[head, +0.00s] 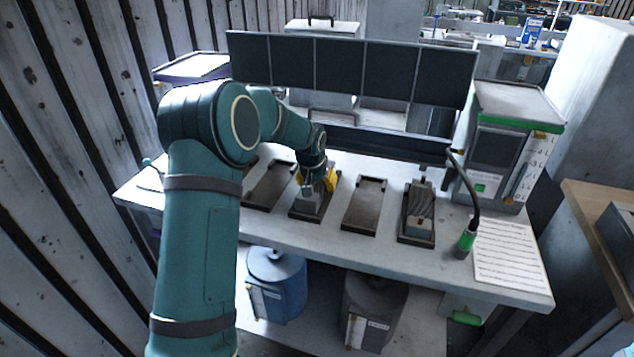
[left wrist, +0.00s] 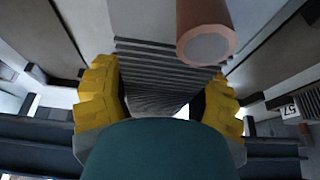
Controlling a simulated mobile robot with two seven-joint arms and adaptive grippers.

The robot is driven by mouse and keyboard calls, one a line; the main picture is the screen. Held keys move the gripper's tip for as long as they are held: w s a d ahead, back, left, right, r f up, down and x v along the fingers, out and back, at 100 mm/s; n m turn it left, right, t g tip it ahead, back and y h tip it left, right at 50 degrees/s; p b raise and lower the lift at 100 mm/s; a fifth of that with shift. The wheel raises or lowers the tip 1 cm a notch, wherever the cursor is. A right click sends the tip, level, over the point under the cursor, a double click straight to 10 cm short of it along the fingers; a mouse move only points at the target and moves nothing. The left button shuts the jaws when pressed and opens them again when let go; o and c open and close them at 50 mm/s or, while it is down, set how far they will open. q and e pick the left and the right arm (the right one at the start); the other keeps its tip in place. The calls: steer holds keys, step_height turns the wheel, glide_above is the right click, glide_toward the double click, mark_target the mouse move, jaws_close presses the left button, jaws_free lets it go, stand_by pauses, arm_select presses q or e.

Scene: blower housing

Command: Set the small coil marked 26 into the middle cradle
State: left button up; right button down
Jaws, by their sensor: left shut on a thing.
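My left gripper (head: 318,184) is shut on a grey finned coil (head: 309,203); its yellow fingers press both sides. In the left wrist view the coil's stacked fins (left wrist: 165,68) lie between the fingers (left wrist: 162,100), with a copper-coloured round end (left wrist: 206,42) above. No number shows on the held coil. It is in or just above a dark cradle (head: 299,216); I cannot tell if it is seated. An empty cradle (head: 363,205) lies to its right and another (head: 266,187) to its left. My right gripper is not in view.
Another coil (head: 419,204) sits in the rightmost cradle. A tag reading 57 (left wrist: 289,111) shows in the left wrist view. A green-tipped cable tool (head: 466,241) and a printed sheet (head: 509,252) are at the right. Dark panels (head: 340,66) stand behind; drums (head: 277,287) are below.

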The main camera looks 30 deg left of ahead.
arm_select(q)
steer(key=shift+f+b, duration=0.3)
steer(key=shift+f, duration=0.15)
stand_by(0.3)
steer(key=o, duration=1.4)
steer(key=shift+o, duration=0.2)
steer(key=shift+r+p, duration=2.35)
steer(key=shift+r, duration=1.15)
